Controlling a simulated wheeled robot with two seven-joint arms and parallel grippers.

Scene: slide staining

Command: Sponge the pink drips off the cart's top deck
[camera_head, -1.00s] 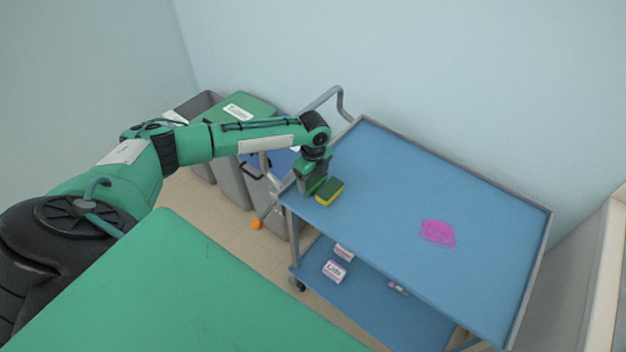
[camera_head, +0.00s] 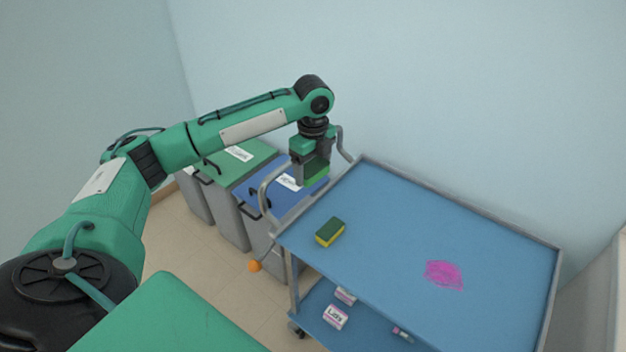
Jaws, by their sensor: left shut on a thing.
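A sponge (camera_head: 329,234), green on top and yellow below, lies on the blue top deck (camera_head: 400,220) of the cart near its left end. A scribbled pink patch (camera_head: 444,275) is on the right half of the deck, apart from the sponge. My left gripper (camera_head: 311,178) is in the air beyond the cart's left end, in front of the bins in the picture and apart from the sponge. It is shut on a small green thing (camera_head: 317,168), partly hidden by the fingers; I cannot tell what it is. My right gripper is not in view.
The cart's grey push handle (camera_head: 267,190) rises at its left end. Lidded bins, one green (camera_head: 240,168) and one blue (camera_head: 265,196), stand behind it. Small labelled boxes (camera_head: 335,316) sit on the lower shelf. The deck around the sponge is clear. A wall stands behind.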

